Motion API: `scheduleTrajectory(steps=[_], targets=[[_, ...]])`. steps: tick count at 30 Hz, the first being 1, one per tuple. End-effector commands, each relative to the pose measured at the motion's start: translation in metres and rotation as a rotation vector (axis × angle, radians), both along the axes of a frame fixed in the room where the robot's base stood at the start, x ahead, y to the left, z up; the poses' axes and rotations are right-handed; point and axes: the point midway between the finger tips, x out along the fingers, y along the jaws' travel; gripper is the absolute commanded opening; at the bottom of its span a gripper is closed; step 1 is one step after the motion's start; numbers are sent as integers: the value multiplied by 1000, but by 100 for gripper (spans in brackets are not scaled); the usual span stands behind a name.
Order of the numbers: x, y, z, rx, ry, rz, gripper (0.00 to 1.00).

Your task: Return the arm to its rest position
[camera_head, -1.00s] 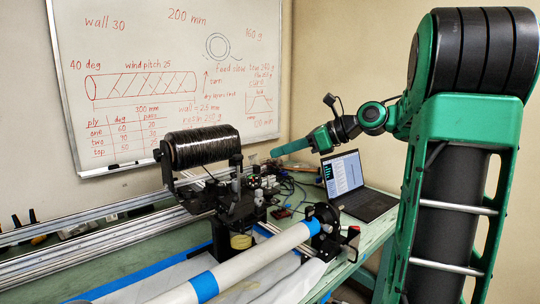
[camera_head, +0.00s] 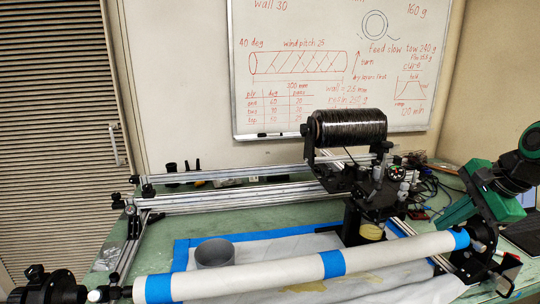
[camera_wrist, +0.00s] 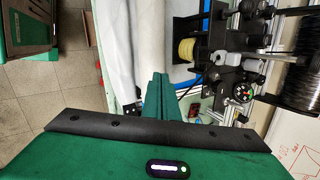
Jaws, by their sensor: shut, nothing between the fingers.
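My gripper (camera_head: 446,222) shows at the right of the head view, green, pointing down and left. It appears beside the right end of the mandrel and in front of the laptop. In the wrist view its green fingers (camera_wrist: 158,92) are together with nothing between them. The black and green gripper body fills the bottom of that view.
A white mandrel with blue bands (camera_head: 280,273) crosses the front of the bench. Behind it stand the winding carriage with a black tow spool (camera_head: 350,128) and metal rails (camera_head: 235,198). A grey cup (camera_head: 214,254) stands at left. The laptop (camera_head: 525,232) is partly hidden at right.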

Motion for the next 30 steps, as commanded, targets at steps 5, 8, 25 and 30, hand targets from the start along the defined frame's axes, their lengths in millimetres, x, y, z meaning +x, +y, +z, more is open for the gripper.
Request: scheduleTrajectory(steps=[5, 8, 25, 30], targets=[[-56, 1, -28, -190, 89, 238, 0], [-90, -1, -42, -270, 146, 380, 0], [-222, -3, -84, -396, 339, 941, 0], [-222, -4, -84, -396, 341, 943, 0]])
